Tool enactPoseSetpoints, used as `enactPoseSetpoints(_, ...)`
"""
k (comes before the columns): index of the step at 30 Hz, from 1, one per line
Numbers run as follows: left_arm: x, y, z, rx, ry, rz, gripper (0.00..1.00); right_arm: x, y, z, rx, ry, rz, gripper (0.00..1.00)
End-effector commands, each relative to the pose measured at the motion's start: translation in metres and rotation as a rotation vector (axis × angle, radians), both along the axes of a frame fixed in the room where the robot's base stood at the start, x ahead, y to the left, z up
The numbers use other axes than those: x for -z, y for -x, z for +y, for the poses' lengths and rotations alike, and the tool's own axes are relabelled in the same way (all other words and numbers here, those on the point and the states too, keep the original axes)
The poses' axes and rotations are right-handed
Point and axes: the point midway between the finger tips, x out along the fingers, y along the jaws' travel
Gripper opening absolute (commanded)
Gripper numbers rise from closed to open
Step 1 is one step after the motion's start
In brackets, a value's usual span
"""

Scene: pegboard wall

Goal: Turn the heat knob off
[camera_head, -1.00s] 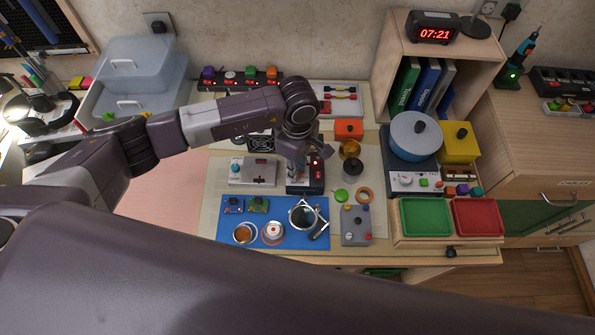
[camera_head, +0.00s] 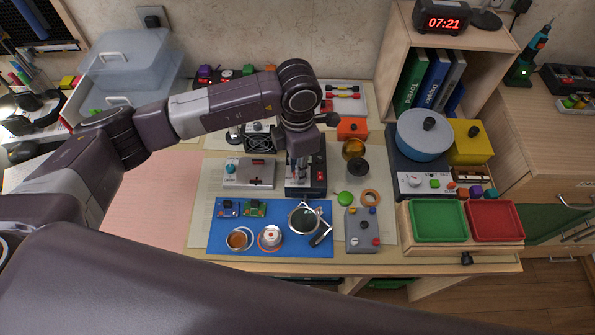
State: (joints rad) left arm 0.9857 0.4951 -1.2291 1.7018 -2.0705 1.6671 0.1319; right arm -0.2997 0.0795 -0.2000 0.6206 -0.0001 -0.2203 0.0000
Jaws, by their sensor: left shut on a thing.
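A black box with red lights (camera_head: 319,177) stands on the mat in the middle of the table. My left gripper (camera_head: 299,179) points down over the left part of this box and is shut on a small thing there. Fingers and wrist cover that thing; it appears to be the box's heat knob, but its shape and setting cannot be seen. Another unit, a hot plate (camera_head: 404,186) with a white dial (camera_head: 413,181) on its front, stands to the right under a blue pot (camera_head: 424,136). My right gripper is out of view.
A grey box (camera_head: 246,180) stands close left of the black box, and a small fan (camera_head: 259,139) behind it. A blue mat (camera_head: 221,240) with circuit boards and a round magnifier (camera_head: 304,221) lies in front. Green (camera_head: 438,221) and red (camera_head: 494,221) trays stand at right.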

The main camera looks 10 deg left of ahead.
Motion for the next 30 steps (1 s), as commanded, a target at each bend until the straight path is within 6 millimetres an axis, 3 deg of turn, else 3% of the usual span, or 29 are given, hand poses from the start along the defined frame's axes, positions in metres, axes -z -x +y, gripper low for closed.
enactPoseSetpoints(15,-0.001,-0.002,0.000,-0.334,0.001,-0.005,0.00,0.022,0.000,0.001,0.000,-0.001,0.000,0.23)
enactPoseSetpoints(30,-0.002,-0.002,0.000,-0.394,0.002,-0.005,0.00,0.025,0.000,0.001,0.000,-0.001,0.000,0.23)
